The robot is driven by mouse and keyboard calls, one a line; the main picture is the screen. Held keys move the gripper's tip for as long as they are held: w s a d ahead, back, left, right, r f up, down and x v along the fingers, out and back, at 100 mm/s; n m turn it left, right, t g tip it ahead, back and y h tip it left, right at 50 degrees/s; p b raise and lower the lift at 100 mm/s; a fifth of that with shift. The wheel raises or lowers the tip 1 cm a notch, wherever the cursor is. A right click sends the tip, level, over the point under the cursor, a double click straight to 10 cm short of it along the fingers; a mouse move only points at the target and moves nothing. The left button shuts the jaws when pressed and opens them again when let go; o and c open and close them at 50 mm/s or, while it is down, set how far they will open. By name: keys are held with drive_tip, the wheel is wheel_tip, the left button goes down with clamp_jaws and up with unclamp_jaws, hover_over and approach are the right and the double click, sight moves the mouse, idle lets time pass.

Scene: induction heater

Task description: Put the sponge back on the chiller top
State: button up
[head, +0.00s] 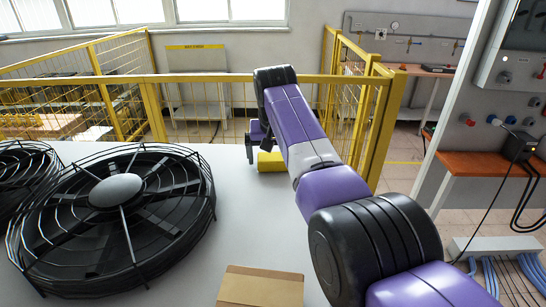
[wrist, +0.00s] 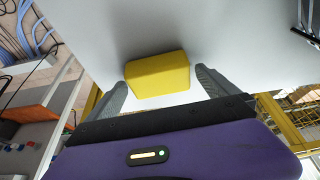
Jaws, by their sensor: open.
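The yellow sponge (head: 271,161) lies on the light grey chiller top (head: 190,265), near its far edge. In the wrist view the sponge (wrist: 157,74) sits on the same pale surface, between the two fingertips of my gripper (wrist: 160,84). The fingers are spread, one to each side of the sponge, with a gap visible on both sides. In the head view my gripper (head: 254,145) is at the sponge's upper left, and my arm hides part of the area to the right of it.
A large black fan with a wire guard (head: 117,190) stands on the left of the chiller top, with a second fan at the left edge. A cardboard piece (head: 260,287) lies near the front. Yellow fencing (head: 240,79) runs behind. The surface between fan and sponge is clear.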

sight(275, 162)
drive_tip(key=shift+b+v, duration=1.55)
drive_tip(key=shift+v, duration=2.25)
drive_tip(key=shift+w+d, duration=0.1)
